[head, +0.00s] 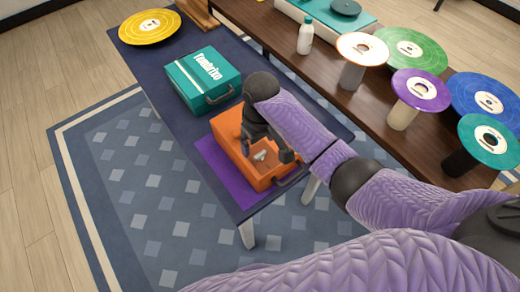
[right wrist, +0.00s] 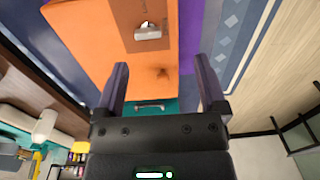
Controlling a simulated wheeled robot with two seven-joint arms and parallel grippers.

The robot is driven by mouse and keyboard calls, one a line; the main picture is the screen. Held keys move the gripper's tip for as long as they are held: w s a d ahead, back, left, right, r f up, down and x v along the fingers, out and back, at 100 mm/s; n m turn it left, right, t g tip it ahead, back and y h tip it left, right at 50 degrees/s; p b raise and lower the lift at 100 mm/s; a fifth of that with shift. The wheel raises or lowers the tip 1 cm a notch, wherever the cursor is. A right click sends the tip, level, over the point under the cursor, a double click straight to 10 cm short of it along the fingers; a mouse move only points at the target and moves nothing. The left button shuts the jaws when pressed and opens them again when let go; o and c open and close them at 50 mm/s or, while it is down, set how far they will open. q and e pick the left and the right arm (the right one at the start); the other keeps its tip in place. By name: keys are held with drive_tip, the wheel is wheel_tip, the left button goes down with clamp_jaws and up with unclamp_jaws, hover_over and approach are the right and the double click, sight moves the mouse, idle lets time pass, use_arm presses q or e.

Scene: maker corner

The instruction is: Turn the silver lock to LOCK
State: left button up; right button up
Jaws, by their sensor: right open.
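The orange case (head: 229,138) lies flat on a purple mat (head: 217,174) on the dark table, with a dark handle on its near side. A small silver lock (head: 260,156) sits on the case; it shows in the right wrist view (right wrist: 148,33) beyond my fingertips. Its markings are too small to read. My right gripper (head: 267,148) is over the case, close to the lock, and hides part of the case in the head view. Its fingers (right wrist: 162,78) are apart with nothing between them, and the lock is not gripped. My left gripper is not in view.
A teal case (head: 205,83) with white lettering lies behind the orange one. A yellow disc (head: 149,26) is at the table's far end. On the brown bench at right stand a white bottle (head: 305,36) and several coloured discs on stands, such as a purple one (head: 421,89).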

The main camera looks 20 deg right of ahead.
sight(260, 154)
drive_tip(key=f+b, duration=0.1)
drive_tip(key=f, duration=0.1)
drive_tip(key=w+f+b, duration=0.1)
drive_tip(key=f+b, duration=0.1)
drive_tip(key=f, duration=0.1)
drive_tip(key=w+d+f+b, duration=0.1)
drive_tip(key=f+b, duration=0.1)
drive_tip(key=f, duration=0.1)
drive_tip(key=shift+f, duration=0.25)
clamp_jaws()
